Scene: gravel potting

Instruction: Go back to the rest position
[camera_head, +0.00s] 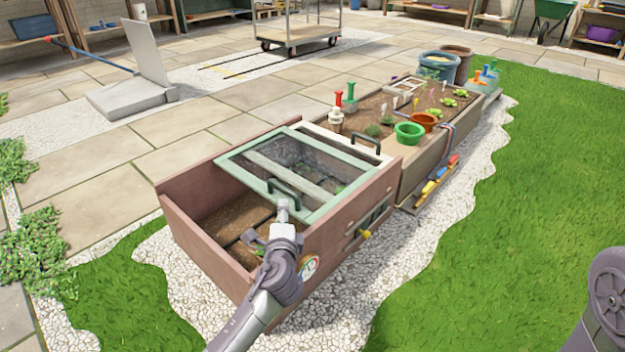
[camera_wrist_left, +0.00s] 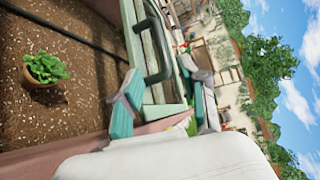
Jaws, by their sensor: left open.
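My left gripper (camera_head: 283,205) reaches in from the bottom of the head view. It is at the near edge of the green-framed glass lid (camera_head: 245,158), close to the lid's dark green handle (camera_head: 284,187). In the left wrist view its two teal-tipped fingers (camera_wrist_left: 165,105) are apart. The handle (camera_wrist_left: 160,45) and lid frame show beyond and between them; I cannot tell whether they touch. The lid covers part of a reddish-brown wooden box (camera_head: 212,255) and leaves its left part uncovered. My right gripper is out of view; only a dark part of my body shows at the right edge.
A planter bed (camera_head: 388,106) with pots and tools adjoins the box. A round dial (camera_head: 309,267) is on the box's near wall. Gravel (camera_head: 345,295) and lawn (camera_head: 480,260) in front are clear.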

